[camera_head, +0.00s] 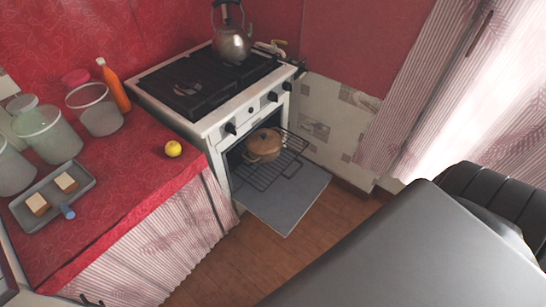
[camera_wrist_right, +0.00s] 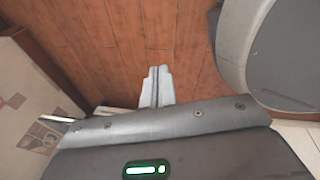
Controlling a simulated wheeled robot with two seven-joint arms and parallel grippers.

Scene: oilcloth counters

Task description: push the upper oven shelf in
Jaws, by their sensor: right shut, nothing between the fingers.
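The oven shelf (camera_head: 272,180) is a dark wire rack that sticks out of the open white oven (camera_head: 222,122), above the lowered oven door (camera_head: 286,204). A brown lidded pot (camera_head: 263,146) sits on the rack near the oven mouth. I cannot see a second shelf. My right gripper (camera_wrist_right: 157,74) shows in the right wrist view, with its pale fingers together and nothing between them, over the wooden floor. It is not seen in the head view, and the oven is not recognisable in the wrist view. My left gripper is not in view.
A kettle (camera_head: 232,45) stands on the stove top. The red counter (camera_head: 130,180) on the left holds a yellow fruit (camera_head: 173,149), an orange bottle (camera_head: 114,86), several jars and a tray (camera_head: 84,190). Wooden floor (camera_head: 225,270) is clear before the oven door.

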